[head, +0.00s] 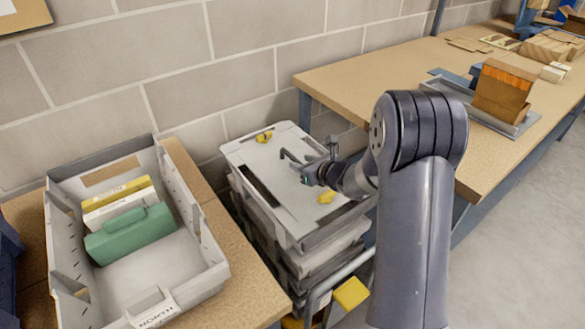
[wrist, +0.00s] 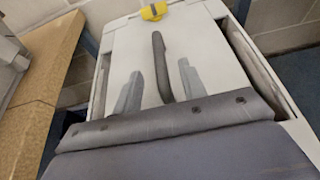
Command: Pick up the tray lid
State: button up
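The tray lid (head: 290,190) is a flat pale grey cover on top of a stack of grey trays, between the two benches. It has yellow clips and a dark raised handle, and it fills much of the wrist view (wrist: 120,50). My gripper (head: 303,160) is low over the lid's middle. In the wrist view its two grey fingers (wrist: 160,72) are apart, one on each side of the dark handle (wrist: 161,62). Whether the fingers touch the handle or lid cannot be told. The handle's near end is hidden by my gripper body.
Left, a grey crate (head: 62,240) holds a green case (head: 130,235) and small boxes on a wooden bench. Right, a long bench (head: 370,75) bears a grey tray (head: 520,128) with a brown carton (head: 503,90). A block wall (head: 250,50) stands close behind the stack.

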aim_at(295, 158)
jog(key=shift+r+p+x, duration=0.2)
jog(key=shift+p+x, duration=0.55)
jog(key=shift+x, duration=2.2)
jog(key=shift+w, duration=0.1)
jog(key=shift+c, duration=0.4)
grip_shut()
